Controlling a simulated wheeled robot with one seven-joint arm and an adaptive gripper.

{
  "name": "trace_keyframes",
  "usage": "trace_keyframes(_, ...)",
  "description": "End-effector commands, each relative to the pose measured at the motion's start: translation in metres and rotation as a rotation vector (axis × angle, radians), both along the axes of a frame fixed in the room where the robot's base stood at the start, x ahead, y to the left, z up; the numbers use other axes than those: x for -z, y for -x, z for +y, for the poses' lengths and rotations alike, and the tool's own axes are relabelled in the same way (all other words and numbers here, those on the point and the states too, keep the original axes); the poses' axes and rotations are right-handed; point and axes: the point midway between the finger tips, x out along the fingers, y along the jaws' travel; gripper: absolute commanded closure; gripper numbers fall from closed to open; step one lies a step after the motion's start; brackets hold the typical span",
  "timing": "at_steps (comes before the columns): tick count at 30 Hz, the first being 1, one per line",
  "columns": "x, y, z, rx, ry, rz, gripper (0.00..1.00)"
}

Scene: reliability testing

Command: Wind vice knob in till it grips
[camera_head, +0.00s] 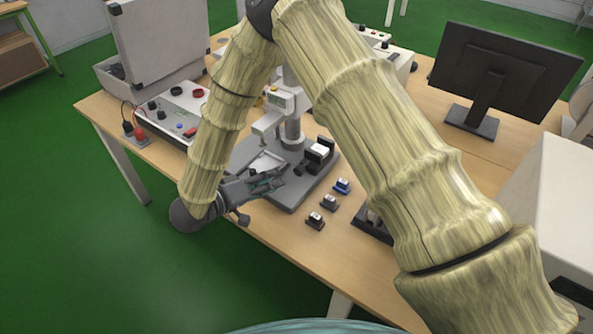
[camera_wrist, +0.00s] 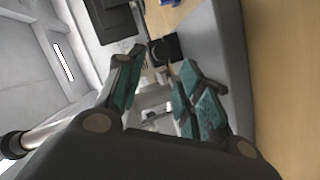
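The vice (camera_head: 320,152) is a small black block with a white piece in its jaws. It stands on the grey base plate (camera_head: 292,204) of a test stand. A dark round part that looks like its knob (camera_head: 299,169) sticks out on its left side, towards my gripper. My gripper (camera_head: 277,181) is left of the vice, low over the plate, apart from the knob. In the wrist view its two teal-padded fingers (camera_wrist: 158,92) are spread with nothing held between them. A black part, probably the knob or vice (camera_wrist: 165,48), shows beyond the fingertips.
The stand's grey column (camera_head: 291,130) rises behind my gripper. Several small blocks, one blue (camera_head: 342,186), lie right of the plate. A control box (camera_head: 178,108) is at left, a monitor (camera_head: 500,75) at back right. Bare wood lies in front (camera_head: 290,233).

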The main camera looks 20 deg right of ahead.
Motion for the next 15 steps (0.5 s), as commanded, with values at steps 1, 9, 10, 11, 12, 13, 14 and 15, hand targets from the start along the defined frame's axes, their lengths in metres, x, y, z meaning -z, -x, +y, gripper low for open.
trace_keyframes(1,0.004,0.000,0.000,-0.001,0.000,0.000,0.63)
trace_keyframes(9,0.007,-0.008,-0.018,-0.001,0.001,0.001,0.63)
trace_keyframes(10,0.008,-0.009,-0.022,-0.001,0.000,0.001,0.63)
trace_keyframes(11,0.009,-0.011,-0.026,0.000,-0.001,0.001,0.63)
trace_keyframes(12,0.010,-0.013,-0.032,-0.001,0.000,0.001,0.63)
trace_keyframes(13,0.012,-0.015,-0.037,-0.001,0.000,0.001,0.63)
trace_keyframes(14,0.013,-0.017,-0.042,0.001,0.000,0.001,0.63)
trace_keyframes(15,0.014,-0.019,-0.048,0.001,0.000,0.000,0.63)
